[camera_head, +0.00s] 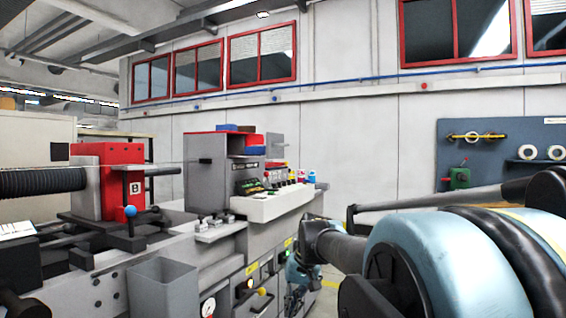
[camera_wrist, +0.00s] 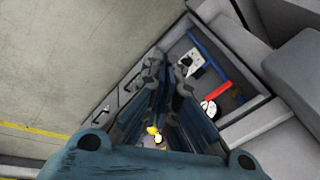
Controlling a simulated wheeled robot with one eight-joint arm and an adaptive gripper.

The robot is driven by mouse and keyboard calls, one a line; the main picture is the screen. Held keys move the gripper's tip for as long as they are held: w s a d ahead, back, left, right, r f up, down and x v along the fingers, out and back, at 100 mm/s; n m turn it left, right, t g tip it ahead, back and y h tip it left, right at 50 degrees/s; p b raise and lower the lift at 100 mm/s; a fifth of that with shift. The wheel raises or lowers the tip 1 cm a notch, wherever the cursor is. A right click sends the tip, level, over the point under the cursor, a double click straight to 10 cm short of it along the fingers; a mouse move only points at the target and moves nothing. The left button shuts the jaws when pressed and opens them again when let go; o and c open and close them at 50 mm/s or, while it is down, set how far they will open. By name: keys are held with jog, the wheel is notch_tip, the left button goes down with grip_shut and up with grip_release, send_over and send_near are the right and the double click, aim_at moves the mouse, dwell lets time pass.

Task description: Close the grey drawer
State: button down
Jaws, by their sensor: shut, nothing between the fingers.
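The grey drawer (camera_wrist: 252,121) stands open in the wrist view, right of and beyond my gripper. Its inside shows a blue strip, a red bar and white pieces. My gripper (camera_wrist: 168,66) is shut and empty, with its fingertips over or beside the drawer's left front side; I cannot tell whether they touch it. The fingers hide part of the drawer. In the head view my gripper (camera_head: 300,276) is low beside the machine's front, partly behind my arm, and I cannot make out the drawer there.
The grey machine (camera_head: 225,240) carries knobs, gauges and a control panel (camera_head: 270,203). A grey open bin (camera_head: 163,288) hangs on its front. A red block marked B (camera_head: 112,185) sits on top. Bare floor (camera_wrist: 60,60) with a yellow line lies left in the wrist view.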

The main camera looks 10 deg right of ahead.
jog(key=w+r+m+t+y, duration=0.35)
jog(key=w+r+y, duration=0.35)
jog(key=w+r, duration=1.4)
jog(key=w+d+r+m+t+y, duration=0.1)
jog(key=w+d+r+t+y, duration=0.15)
jog(key=w+d+r, duration=0.65)
jog(key=w+d+r+m+t+y, duration=0.25)
jog(key=w+d+r, duration=0.25)
jog(key=d+r, duration=0.45)
jog(key=w+a+r+n, duration=0.1)
jog(key=w+a, duration=0.6)
jog(key=a, duration=0.6)
jog(key=shift+w, duration=0.4)
jog(key=shift+r, duration=0.1)
